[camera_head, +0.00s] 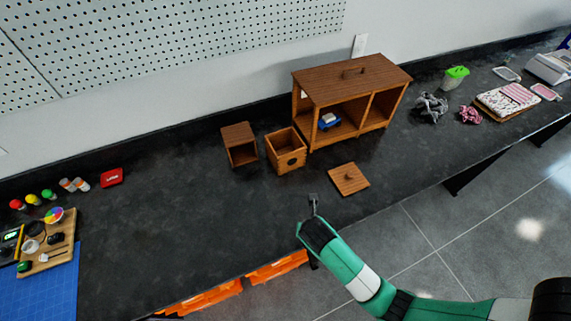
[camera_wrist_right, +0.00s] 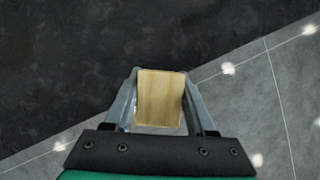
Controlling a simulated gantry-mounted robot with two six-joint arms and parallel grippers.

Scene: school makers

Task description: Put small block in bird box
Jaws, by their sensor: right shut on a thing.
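In the right wrist view, my right gripper (camera_wrist_right: 160,95) is shut on a small pale wooden block (camera_wrist_right: 160,105) held between its two fingers. In the head view, my right gripper (camera_head: 313,203) is near the front edge of the dark counter, and the block cannot be made out there. The bird box (camera_head: 281,161) appears to be the open-topped wooden box with a round hole in its front. It stands on the counter beyond and a little left of my right gripper. Its inside is only partly visible. My left gripper is not in view.
A wooden lid with a knob (camera_head: 348,181) lies between my right gripper and the large wooden cabinet (camera_head: 346,82). A small open wooden box (camera_head: 238,136) stands left of the bird box. Orange bins (camera_head: 277,268) are below the counter edge. The counter's left middle is clear.

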